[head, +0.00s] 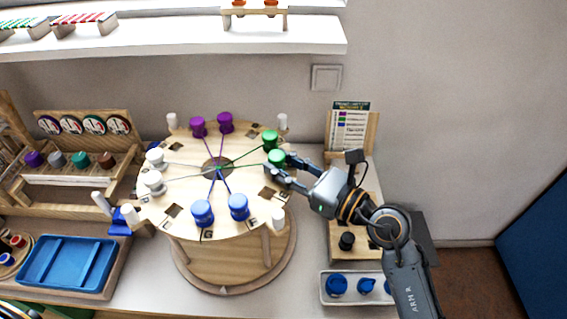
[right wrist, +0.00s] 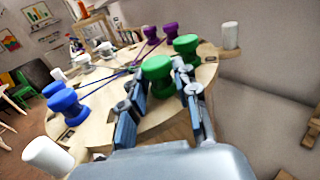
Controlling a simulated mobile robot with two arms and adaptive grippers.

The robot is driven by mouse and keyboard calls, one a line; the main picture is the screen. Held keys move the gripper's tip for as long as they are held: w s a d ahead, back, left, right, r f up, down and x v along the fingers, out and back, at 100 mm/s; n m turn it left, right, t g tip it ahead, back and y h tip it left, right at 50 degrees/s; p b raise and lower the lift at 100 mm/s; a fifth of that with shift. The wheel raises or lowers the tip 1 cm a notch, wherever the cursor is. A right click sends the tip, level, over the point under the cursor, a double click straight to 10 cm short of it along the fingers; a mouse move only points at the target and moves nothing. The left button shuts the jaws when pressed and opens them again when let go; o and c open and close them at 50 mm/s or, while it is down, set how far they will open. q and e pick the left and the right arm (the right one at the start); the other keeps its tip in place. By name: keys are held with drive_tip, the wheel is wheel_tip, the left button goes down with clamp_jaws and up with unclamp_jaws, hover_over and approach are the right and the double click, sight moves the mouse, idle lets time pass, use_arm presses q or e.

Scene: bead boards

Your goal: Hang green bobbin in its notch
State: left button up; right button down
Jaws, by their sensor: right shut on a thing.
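A round wooden bead board (head: 190,225) stands on the table with threads running from its centre to paired bobbins. My right gripper (head: 281,167) reaches in from the right at the board's right edge. It is shut on the nearer green bobbin (head: 277,157), which sits between its fingertips in the right wrist view (right wrist: 158,72). A second green bobbin (head: 270,138) stands just behind it, and also shows in the right wrist view (right wrist: 186,44). I cannot tell whether the held bobbin touches the board or its notch. My left gripper is not in view.
Purple bobbins (head: 225,122), white bobbins (head: 152,184) and blue bobbins (head: 238,206) stand around the board, with white pegs (head: 278,217) at its rim. A pattern card stand (head: 352,128) is behind right. A white tray (head: 350,299) lies front right, a blue tray (head: 66,262) left.

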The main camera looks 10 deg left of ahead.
drive_tip(key=c, duration=1)
unclamp_jaws()
drive_tip(key=shift+f, duration=0.1)
drive_tip(key=shift+r, duration=0.3)
drive_tip(key=b+v, duration=0.3)
drive_tip(key=v, duration=0.9)
drive_tip(key=shift+f, duration=0.1)
